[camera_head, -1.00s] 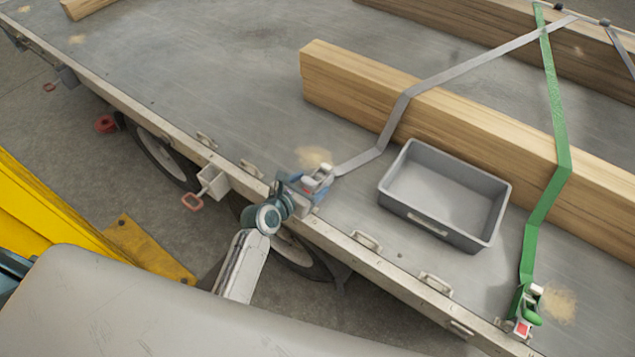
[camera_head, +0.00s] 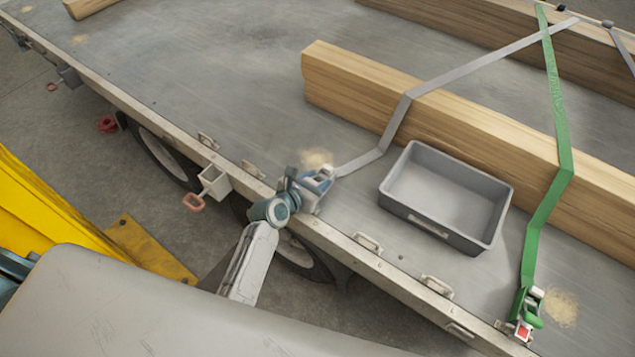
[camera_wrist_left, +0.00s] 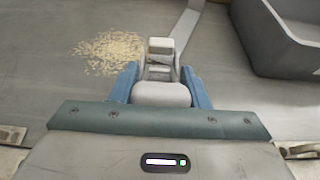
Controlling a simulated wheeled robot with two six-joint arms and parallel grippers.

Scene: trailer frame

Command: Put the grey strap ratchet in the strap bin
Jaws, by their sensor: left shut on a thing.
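The grey strap ratchet (camera_head: 321,178) is at the trailer's near edge, at the end of the grey strap (camera_head: 362,162). In the left wrist view the ratchet (camera_wrist_left: 162,72) sits between the blue fingers. My left gripper (camera_head: 312,187) is shut on it. The strap still runs from the ratchet up over the timber. The strap bin (camera_head: 433,228), a grey open box with a label on its front, stands on the deck to the right of the ratchet and looks empty. Its wall (camera_wrist_left: 278,45) shows at the right in the left wrist view. My right gripper is not in view.
A long timber beam (camera_head: 470,130) lies behind the bin. A green strap (camera_head: 551,120) crosses it, with a green ratchet (camera_head: 526,308) at the near right edge. Metal loops (camera_head: 367,243) line the trailer edge. Sawdust (camera_wrist_left: 110,52) lies beside the ratchet.

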